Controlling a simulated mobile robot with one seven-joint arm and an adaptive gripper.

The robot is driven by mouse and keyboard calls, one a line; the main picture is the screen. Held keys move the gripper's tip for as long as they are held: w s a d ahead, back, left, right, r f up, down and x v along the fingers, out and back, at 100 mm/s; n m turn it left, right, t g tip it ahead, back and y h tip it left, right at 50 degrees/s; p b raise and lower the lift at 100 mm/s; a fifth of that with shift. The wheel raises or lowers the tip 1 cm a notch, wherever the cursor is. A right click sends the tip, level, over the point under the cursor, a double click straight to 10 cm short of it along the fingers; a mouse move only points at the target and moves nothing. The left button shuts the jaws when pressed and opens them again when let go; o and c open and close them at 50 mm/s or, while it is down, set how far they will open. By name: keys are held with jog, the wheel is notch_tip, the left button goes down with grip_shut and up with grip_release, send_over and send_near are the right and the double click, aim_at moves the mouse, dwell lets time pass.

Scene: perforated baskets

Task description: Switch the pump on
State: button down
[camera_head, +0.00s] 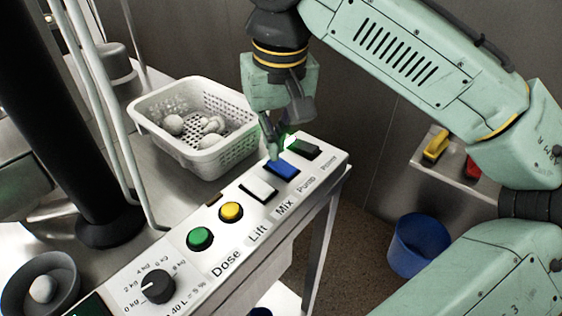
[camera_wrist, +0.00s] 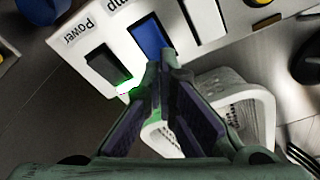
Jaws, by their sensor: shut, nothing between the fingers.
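The blue Pump switch (camera_head: 283,170) is on the white control panel (camera_head: 318,173), between the white Mix switch (camera_head: 259,190) and the dark Power switch (camera_head: 303,149). My gripper (camera_head: 273,157) is shut and empty, pointing down at the far edge of the blue switch. In the wrist view the closed fingertips (camera_wrist: 162,70) overlap the end of the blue switch (camera_wrist: 149,36); I cannot tell whether they touch it. A green light (camera_wrist: 125,88) glows near the end of the dark Power switch (camera_wrist: 102,64).
A green Dose button (camera_head: 200,239), a yellow Lift button (camera_head: 231,212) and a black knob (camera_head: 158,286) are further along the panel. A white perforated basket (camera_head: 233,157) with pale round items stands behind the panel. A blue bucket (camera_head: 420,246) is on the floor.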

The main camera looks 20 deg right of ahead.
jog(key=shift+f+b, duration=0.6)
jog(key=shift+f, duration=0.45)
dwell(0.4)
notch_tip(320, 180, up, 5)
jog(key=p, duration=0.5)
jog(key=shift+r, duration=1)
